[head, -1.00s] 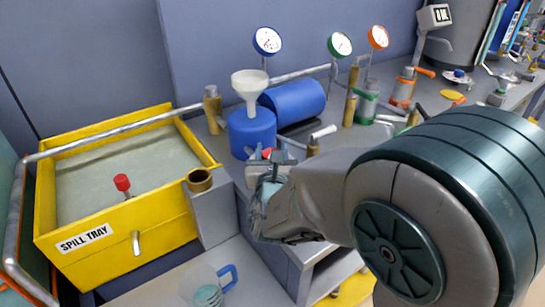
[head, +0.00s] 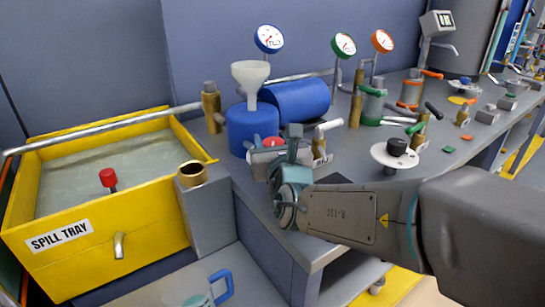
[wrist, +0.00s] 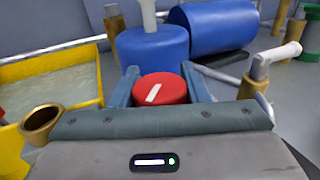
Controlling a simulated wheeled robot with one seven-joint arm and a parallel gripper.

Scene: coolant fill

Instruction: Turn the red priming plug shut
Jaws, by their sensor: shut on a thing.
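The red priming plug (wrist: 160,89) is a round red cap with a white line across its top. In the wrist view the line leans slightly right of upright. The plug also shows in the head view (head: 271,142), partly hidden by my gripper, in front of the blue tank. My gripper (wrist: 160,95) is shut on the plug, with one finger against each side of it. In the head view my gripper (head: 277,152) reaches the plug from the front right. The plug's base is hidden.
A blue tank (head: 252,130) with a white funnel (head: 251,76) stands behind the plug. A white-handled valve (head: 320,136) is close on the right. A brass cup (head: 192,174) and yellow spill tray (head: 130,252) with another red knob (head: 108,178) are left.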

